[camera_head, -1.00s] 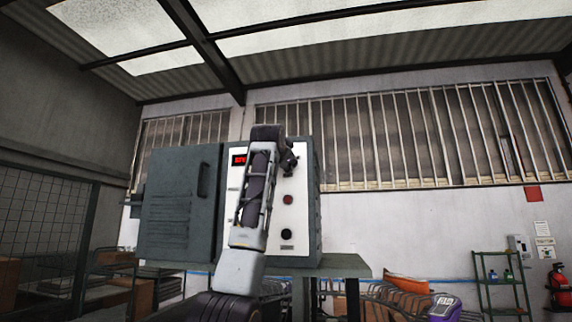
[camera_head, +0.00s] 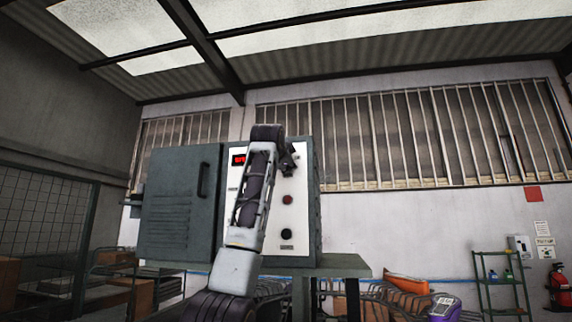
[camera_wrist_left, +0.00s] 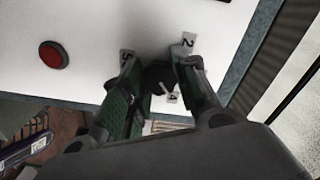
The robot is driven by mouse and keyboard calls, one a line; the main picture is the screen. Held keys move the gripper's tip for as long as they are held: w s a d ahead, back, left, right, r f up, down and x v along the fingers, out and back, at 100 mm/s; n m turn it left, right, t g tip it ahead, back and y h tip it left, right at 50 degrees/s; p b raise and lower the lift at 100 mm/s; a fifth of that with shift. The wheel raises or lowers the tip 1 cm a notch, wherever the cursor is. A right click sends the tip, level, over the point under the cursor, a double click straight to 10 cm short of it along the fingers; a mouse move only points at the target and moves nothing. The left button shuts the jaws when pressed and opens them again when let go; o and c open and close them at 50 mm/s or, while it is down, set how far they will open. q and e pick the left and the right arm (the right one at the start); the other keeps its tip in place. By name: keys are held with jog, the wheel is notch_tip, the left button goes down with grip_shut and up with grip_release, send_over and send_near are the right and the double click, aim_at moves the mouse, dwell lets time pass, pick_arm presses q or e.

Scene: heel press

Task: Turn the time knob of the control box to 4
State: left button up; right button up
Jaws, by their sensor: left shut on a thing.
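The control box (camera_head: 302,215) stands on a table, its white front panel partly covered by my left arm. My left gripper (camera_head: 290,164) is at the upper right part of that panel. In the left wrist view, the two green-grey fingers of the gripper (camera_wrist_left: 160,84) are on either side of the dark time knob (camera_wrist_left: 157,74) and shut on it. Number plates 5, 2 and 4 show around the knob. The knob's pointer is not clear, so its setting cannot be read. My right gripper is not in view.
A red button (camera_wrist_left: 54,55) is on the panel, apart from the fingers. The box's grey door (camera_head: 178,205) stands open at the left. A red display (camera_head: 239,159) is lit beside my arm. The table (camera_head: 340,265) has bare room at its right end.

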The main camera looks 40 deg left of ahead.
pick_arm(q)
jog(key=o, duration=1)
jog(key=shift+d, duration=0.15)
jog(key=shift+o, duration=0.2)
jog(key=v, duration=1.2)
dwell(0.4)
